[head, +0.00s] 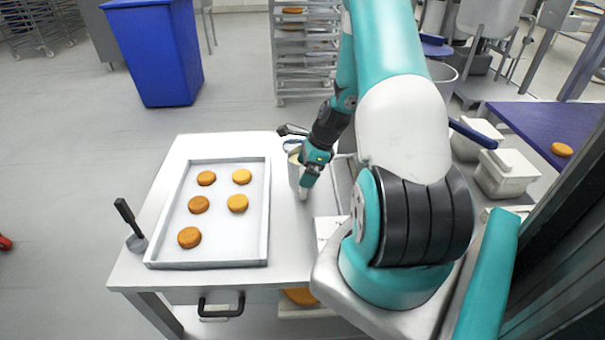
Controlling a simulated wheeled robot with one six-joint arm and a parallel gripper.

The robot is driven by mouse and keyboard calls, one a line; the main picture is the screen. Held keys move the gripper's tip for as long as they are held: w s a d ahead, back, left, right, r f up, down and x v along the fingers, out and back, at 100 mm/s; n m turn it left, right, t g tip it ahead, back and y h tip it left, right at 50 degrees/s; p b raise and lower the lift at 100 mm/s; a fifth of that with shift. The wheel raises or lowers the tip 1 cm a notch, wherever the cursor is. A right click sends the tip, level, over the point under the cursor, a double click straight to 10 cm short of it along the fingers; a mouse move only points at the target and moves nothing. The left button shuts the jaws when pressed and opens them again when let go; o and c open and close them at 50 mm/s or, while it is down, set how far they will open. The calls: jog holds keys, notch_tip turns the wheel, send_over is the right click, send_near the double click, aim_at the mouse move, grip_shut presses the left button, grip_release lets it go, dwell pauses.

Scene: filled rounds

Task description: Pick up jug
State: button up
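The jug (293,173) is a pale, upright vessel on the white table, just right of the tray. Something yellowish shows near its top. My gripper (304,190) points down at the jug's right side and overlaps it in the head view. The gripper hides the jug's right part, and its handle cannot be made out clearly. I cannot tell whether the fingers touch the jug or how far apart they are.
A white tray (264,222) with several orange-brown rounds lies left of the jug. A dark-handled tool (126,213) stands at the table's left edge. A blue bin (155,60) and a rack (308,75) stand behind. White containers (507,175) are at right.

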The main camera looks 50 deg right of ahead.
jog(key=shift+x, duration=1)
jog(key=shift+c, duration=0.2)
jog(key=c, duration=1.3)
jog(key=shift+r, duration=0.15)
